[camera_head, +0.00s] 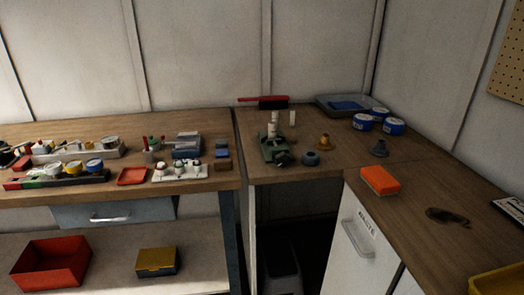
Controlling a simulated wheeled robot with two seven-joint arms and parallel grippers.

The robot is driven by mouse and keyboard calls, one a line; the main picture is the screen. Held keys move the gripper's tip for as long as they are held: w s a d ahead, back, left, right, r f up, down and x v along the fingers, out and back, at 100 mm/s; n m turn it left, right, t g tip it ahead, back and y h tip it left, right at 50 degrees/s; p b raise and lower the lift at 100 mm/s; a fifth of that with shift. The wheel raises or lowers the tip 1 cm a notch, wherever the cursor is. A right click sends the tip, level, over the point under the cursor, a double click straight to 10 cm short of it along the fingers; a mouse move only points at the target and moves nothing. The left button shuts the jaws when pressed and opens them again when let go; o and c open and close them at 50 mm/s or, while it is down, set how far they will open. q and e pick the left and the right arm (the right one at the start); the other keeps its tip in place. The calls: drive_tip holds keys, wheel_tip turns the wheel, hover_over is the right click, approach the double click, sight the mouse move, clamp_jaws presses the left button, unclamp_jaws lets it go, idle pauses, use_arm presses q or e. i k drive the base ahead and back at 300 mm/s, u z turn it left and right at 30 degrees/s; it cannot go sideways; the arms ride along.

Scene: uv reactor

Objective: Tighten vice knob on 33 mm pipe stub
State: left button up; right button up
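A small green vice (276,148) stands on the middle bench, near its left end. A white pipe stub (272,129) stands upright at the vice; whether the jaws touch it is too small to tell. A dark round part (283,159), which may be the vice knob, shows at the vice's front right. Neither of my grippers is in view.
Beside the vice lie a dark ring (311,158), a brass-coloured cone (324,142) and a grey cone (379,149). An orange sponge (380,181) lies on the right bench. Blue-and-white tins (393,126) stand behind. The left bench (217,121) is crowded toward its front.

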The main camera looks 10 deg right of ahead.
sight(283, 159)
drive_tip(key=z, duration=0.15)
drive_tip(key=i, duration=0.9)
drive_tip(key=z, duration=0.55)
